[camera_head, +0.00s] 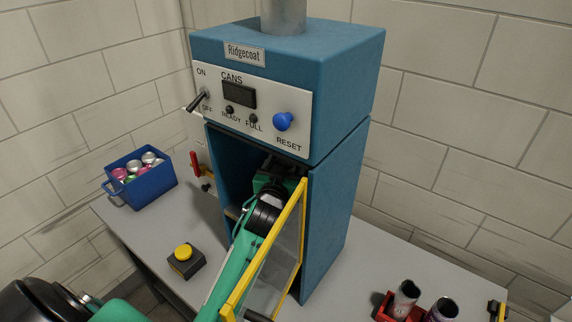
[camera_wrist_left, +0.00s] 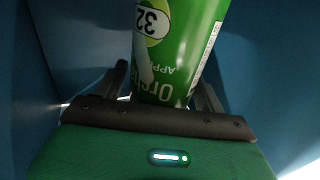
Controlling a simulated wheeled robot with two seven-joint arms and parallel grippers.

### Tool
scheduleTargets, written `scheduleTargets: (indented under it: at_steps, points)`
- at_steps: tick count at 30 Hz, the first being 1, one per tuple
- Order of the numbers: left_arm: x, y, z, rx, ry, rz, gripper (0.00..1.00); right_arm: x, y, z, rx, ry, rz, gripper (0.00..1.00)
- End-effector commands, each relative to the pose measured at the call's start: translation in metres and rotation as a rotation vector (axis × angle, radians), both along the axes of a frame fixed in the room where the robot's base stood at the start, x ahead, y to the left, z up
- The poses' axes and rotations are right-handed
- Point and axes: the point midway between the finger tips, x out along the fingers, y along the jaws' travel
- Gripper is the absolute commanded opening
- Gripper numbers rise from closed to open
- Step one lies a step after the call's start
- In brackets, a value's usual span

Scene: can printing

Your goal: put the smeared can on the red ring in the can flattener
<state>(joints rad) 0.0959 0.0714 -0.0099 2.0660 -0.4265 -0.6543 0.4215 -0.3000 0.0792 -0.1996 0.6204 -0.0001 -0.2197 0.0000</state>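A green printed can (camera_wrist_left: 178,50) stands between the fingers of my left gripper (camera_wrist_left: 162,85) in the left wrist view, tilted in the picture. A pale streak runs down its left side. The fingers lie close on both sides; whether they press on it I cannot tell. In the head view my left gripper (camera_head: 275,172) is inside the open blue Ridgecoat machine (camera_head: 335,215), and my arm hides the can there. I cannot tell for sure which device is the can flattener. My right gripper is not in view.
The machine's yellow-framed clear door (camera_head: 290,225) stands open beside my left arm. A red-handled lever (camera_head: 196,165) is left of the machine. A blue crate (camera_head: 147,190) holds several cans. A yellow button box (camera_head: 186,262) stands in front. A red holder (camera_head: 383,308) and two dark cans (camera_head: 404,299) are at right.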

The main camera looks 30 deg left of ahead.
Motion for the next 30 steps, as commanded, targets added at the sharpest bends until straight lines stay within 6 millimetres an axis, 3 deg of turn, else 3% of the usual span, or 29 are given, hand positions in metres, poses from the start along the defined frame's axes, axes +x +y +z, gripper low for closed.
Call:
scheduleTargets:
  at_steps: [11,24,30]
  points:
    - [-0.004,-0.001,0.001,0.000,0.001,0.000,0.71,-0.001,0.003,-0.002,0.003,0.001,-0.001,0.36]
    - [-0.081,-0.021,-0.001,-0.002,-0.001,0.000,0.71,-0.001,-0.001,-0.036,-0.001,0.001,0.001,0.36]
    - [-0.107,-0.028,0.001,0.000,0.000,-0.001,0.71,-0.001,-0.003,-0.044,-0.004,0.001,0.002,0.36]
